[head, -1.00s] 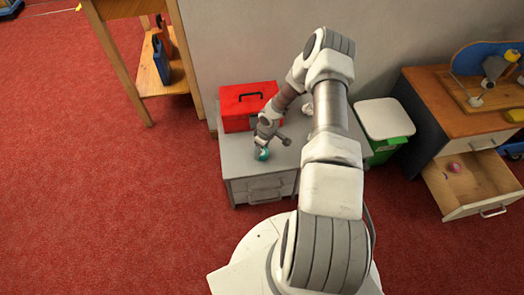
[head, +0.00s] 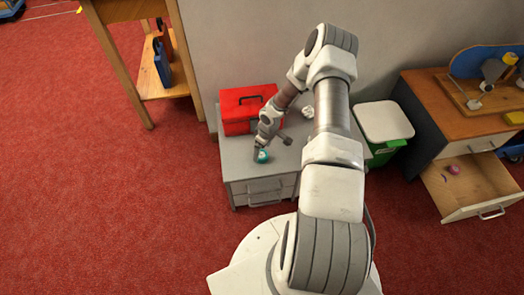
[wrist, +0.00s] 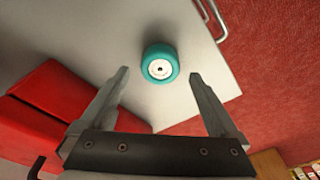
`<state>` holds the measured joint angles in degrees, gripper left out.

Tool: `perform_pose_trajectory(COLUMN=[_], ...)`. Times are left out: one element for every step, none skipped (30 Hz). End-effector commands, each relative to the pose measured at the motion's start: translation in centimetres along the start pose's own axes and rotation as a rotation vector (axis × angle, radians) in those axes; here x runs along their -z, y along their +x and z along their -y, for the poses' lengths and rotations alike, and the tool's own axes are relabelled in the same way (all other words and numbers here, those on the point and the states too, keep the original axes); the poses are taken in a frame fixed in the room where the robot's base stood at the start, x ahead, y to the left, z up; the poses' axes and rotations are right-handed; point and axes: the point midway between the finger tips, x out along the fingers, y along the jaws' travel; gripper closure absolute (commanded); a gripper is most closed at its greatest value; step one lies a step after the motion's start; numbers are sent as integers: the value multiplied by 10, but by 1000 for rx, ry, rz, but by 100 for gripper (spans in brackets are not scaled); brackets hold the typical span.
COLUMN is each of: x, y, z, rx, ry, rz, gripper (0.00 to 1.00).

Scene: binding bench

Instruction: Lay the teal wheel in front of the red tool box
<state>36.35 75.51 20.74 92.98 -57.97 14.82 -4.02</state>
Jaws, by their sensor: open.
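The teal wheel (head: 262,156) lies on the grey cabinet top (head: 236,160), in front of the red tool box (head: 247,108). In the wrist view the teal wheel (wrist: 160,64) shows its white hub with a dark centre and lies flat, just beyond my fingertips and not touching them. My gripper (wrist: 160,76) is open and empty, its two fingers spread wider than the wheel. In the head view my gripper (head: 259,150) is just above the wheel and partly hides it. The red tool box (wrist: 65,95) shows at the left of the wrist view.
A crumpled white thing (head: 307,110) lies on the cabinet top, partly behind my arm. A green bin with a white lid (head: 384,119) stands to the right. A wooden desk has an open drawer (head: 470,185) with a pink ball in it. Red carpet (head: 110,200) is clear at left.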

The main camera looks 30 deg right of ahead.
Motion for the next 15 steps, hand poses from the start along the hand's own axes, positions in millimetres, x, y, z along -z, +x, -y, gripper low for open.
perform_pose_trajectory(x=[1,1,1,1,1,1,1,1,0,0,0,0,0,0,0], y=[-18,-25,-34,-41,-47,-56,-62,-67,-74,-78,-83,-87,-90,-92,-95], z=[-1,-1,-1,-1,-1,-1,-1,-1,0,0,0,0,0,0,0], rx=[-3,-2,-2,-3,-2,-2,-2,-1,-1,-1,-1,-1,0,0,0], ry=[-1,0,0,0,-1,0,0,0,0,0,0,0,1,1,1], rz=[0,0,0,0,0,0,0,0,0,0,0,0,0,0,0], gripper=[4,4,4,4,4,4,4,4,4,4,4,4,4,4,4])
